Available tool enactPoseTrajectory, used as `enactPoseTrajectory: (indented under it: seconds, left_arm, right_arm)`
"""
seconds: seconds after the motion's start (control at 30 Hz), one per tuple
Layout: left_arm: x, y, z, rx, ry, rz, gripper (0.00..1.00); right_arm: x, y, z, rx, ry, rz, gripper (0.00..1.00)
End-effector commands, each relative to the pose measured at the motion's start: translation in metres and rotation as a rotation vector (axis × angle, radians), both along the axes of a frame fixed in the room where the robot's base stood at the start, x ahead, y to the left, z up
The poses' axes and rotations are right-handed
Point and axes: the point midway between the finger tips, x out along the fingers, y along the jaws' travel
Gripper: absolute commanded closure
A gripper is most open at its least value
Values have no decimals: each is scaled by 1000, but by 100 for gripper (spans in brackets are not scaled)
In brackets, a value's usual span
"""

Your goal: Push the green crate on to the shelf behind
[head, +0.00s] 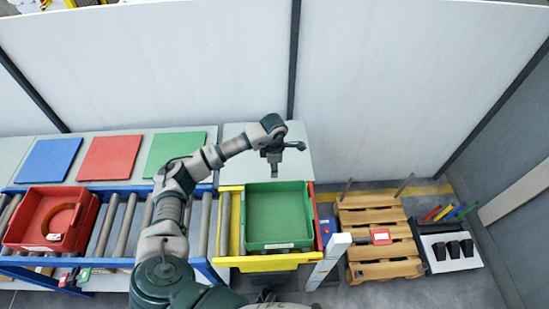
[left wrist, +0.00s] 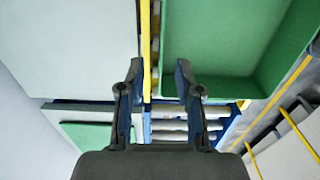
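The green crate (head: 276,218) sits upright and empty on the yellow-framed roller section, right of centre in the head view. In the left wrist view the crate (left wrist: 225,35) fills the upper right. The pale shelf (head: 298,166) lies directly behind it, its section there bare. The shelf also shows in the left wrist view (left wrist: 70,45). My left gripper (head: 273,170) hangs over the shelf side of the crate's back edge. In the left wrist view its fingers (left wrist: 155,75) are apart with nothing between them. Contact with the crate cannot be told. My right gripper is out of view.
A red crate (head: 30,225) holding an orange ring stands on the blue-framed rollers (head: 125,225) at left. Blue (head: 48,160), red (head: 110,157) and green (head: 172,153) mats lie along the shelf. A wooden pallet (head: 378,245) stands at right. White panels rise behind.

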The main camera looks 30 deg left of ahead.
Motion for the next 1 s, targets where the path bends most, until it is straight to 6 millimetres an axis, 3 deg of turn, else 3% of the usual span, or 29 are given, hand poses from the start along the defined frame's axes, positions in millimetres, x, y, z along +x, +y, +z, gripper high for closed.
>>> enactPoseTrajectory:
  seconds: [0.2,0.4,0.6,0.9,1.0]
  left_arm:
    - [-1,-2,-48,0,4,-1,66]
    - [-1,-2,-82,-2,3,0,66]
    - [-1,-1,-97,-2,1,-1,66]
    - [0,-1,-99,-1,0,-1,66]
    - [0,-1,-99,-1,0,-1,91]
  right_arm:
    - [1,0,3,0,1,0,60]
    - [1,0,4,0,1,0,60]
    - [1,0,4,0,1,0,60]
    - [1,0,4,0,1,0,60]
    - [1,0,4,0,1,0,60]
